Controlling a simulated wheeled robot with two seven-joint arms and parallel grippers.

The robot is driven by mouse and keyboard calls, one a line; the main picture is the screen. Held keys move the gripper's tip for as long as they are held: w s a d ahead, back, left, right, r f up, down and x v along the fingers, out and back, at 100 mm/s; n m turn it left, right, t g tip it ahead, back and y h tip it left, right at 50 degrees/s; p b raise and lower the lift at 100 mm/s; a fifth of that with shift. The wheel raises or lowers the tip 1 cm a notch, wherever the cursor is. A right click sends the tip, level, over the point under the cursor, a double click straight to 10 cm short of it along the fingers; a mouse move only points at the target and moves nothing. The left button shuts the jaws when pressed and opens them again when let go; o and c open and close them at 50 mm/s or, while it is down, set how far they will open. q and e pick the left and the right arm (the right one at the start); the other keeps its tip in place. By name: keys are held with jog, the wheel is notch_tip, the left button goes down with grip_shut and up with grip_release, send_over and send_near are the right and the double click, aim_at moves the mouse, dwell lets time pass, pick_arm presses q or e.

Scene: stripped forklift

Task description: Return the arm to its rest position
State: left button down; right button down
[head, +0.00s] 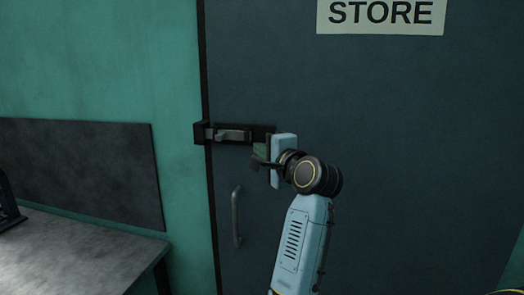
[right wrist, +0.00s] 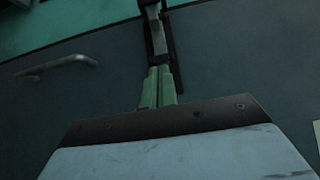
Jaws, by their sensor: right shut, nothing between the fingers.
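My right arm reaches up from the bottom of the head view to the door. My right gripper (head: 260,150) is shut and empty, at the right end of a dark slide bolt (head: 232,134). In the right wrist view its green fingers (right wrist: 158,86) are together, in front of the lower end of the bolt (right wrist: 158,38). I cannot tell whether they touch it. The bolt lies level across the door's left edge, by a dark bracket on the frame. My left gripper is not in view.
The dark grey door (head: 420,130) bears a STORE sign (head: 382,14) and looks closed. A vertical handle (head: 237,215) sits below the bolt. A grey table (head: 75,255) stands at the left, before a dark wall panel (head: 85,165). Right of my arm is bare door.

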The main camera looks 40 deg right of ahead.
dwell(0.4)
